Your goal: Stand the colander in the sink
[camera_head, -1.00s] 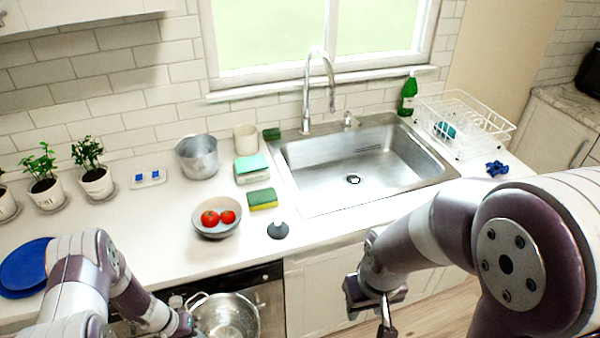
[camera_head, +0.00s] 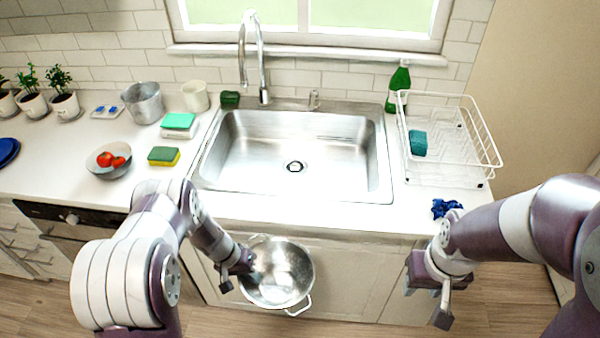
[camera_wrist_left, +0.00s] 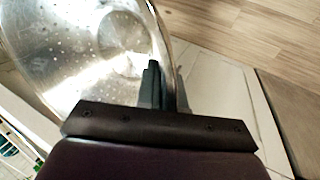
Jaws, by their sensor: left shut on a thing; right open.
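The metal colander (camera_head: 280,272) is round and perforated, with a looped handle on each of two sides. My left gripper (camera_head: 243,262) is shut on its left rim and holds it in front of the cabinet, below the counter edge. The colander also fills the upper left of the left wrist view (camera_wrist_left: 85,50), with the gripper fingers (camera_wrist_left: 153,85) at its rim. The steel sink (camera_head: 250,150) is set in the counter behind it and is empty, with a drain in its floor. My right gripper (camera_head: 432,300) is open and empty at the right, before the cabinet.
A faucet (camera_head: 243,60) stands behind the sink. A white dish rack (camera_head: 470,135) with a teal item, a green bottle (camera_head: 398,85) and a blue cloth (camera_head: 446,208) are right. A tomato bowl (camera_head: 105,172) and sponge (camera_head: 163,156) are left.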

